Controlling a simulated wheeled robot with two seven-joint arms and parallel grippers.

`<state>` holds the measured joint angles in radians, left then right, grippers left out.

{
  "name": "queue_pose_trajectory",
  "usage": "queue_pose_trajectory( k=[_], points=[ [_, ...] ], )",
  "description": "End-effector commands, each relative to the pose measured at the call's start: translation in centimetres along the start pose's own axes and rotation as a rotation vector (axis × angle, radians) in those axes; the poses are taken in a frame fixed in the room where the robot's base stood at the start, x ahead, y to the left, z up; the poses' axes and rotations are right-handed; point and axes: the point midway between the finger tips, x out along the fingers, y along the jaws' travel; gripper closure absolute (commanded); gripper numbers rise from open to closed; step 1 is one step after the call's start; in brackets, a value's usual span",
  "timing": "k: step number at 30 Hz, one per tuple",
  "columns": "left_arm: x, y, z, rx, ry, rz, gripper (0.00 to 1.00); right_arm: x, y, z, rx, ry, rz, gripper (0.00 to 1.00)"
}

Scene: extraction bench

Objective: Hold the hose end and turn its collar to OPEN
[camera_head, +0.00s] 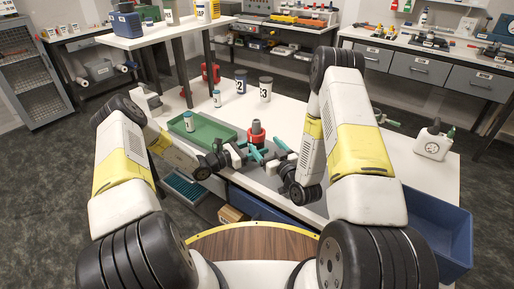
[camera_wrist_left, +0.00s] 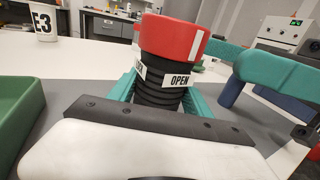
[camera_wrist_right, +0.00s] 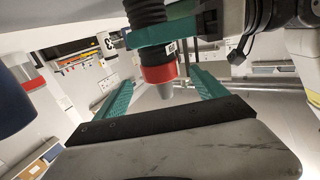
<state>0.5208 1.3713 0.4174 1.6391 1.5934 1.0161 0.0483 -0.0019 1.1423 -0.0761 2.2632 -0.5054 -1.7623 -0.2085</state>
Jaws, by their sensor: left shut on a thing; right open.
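The hose end stands upright with a red collar (camera_head: 256,138) over a black ribbed hose (camera_wrist_left: 158,94). The left wrist view shows the red collar (camera_wrist_left: 185,38) with a white mark, and an OPEN label (camera_wrist_left: 179,80) below it. The mark sits right of that label; a second label at left is partly hidden. My left gripper (camera_head: 243,155) is shut on the ribbed hose below the collar. My right gripper (camera_head: 274,156) is open at the collar's right. In the right wrist view the collar (camera_wrist_right: 160,73) appears beyond and between its spread teal fingers, apparently untouched.
A green tray (camera_head: 226,130) holding a small bottle lies left of the hose. Containers E2 (camera_head: 241,85) and E3 (camera_head: 265,92) stand behind. A white jug (camera_head: 434,145) stands at right, and a blue bin (camera_head: 440,222) is below the bench's right end.

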Motion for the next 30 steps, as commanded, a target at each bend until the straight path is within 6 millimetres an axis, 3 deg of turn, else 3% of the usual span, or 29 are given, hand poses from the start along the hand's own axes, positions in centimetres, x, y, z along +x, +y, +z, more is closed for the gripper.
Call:
queue_pose_trajectory(
  k=[4, 12, 13, 16, 26, 30],
  points=[
    [0.0, 0.1, 0.0, 0.001, 0.0, 0.001, 0.96, -1.3, 0.1, 0.0, 0.0, -0.001, 0.002, 0.18],
    [0.0, 0.1, 0.0, 0.001, 0.0, 0.001, 0.96, -1.5, 0.0, 0.0, 0.0, 0.001, 0.001, 0.18],
    [0.0, 0.1, 0.0, 0.001, 0.0, 0.001, 0.39, -1.5, 0.0, 0.0, 0.0, 0.001, 0.001, 0.18],
    [0.0, 0.1, 0.0, 0.001, 0.0, 0.001, 0.19, -1.5, 0.0, 0.0, 0.0, 0.001, 0.001, 0.18],
    [-0.1, 0.0, 0.0, 0.0, 0.0, 0.001, 0.17, -1.5, 0.0, 0.0, 0.0, 0.0, 0.001, 0.18],
    [-1.4, 0.1, 0.0, 0.0, 0.001, 0.002, 0.17, -1.5, 0.0, 0.0, 0.0, 0.0, 0.001, 0.18]
  ],
)
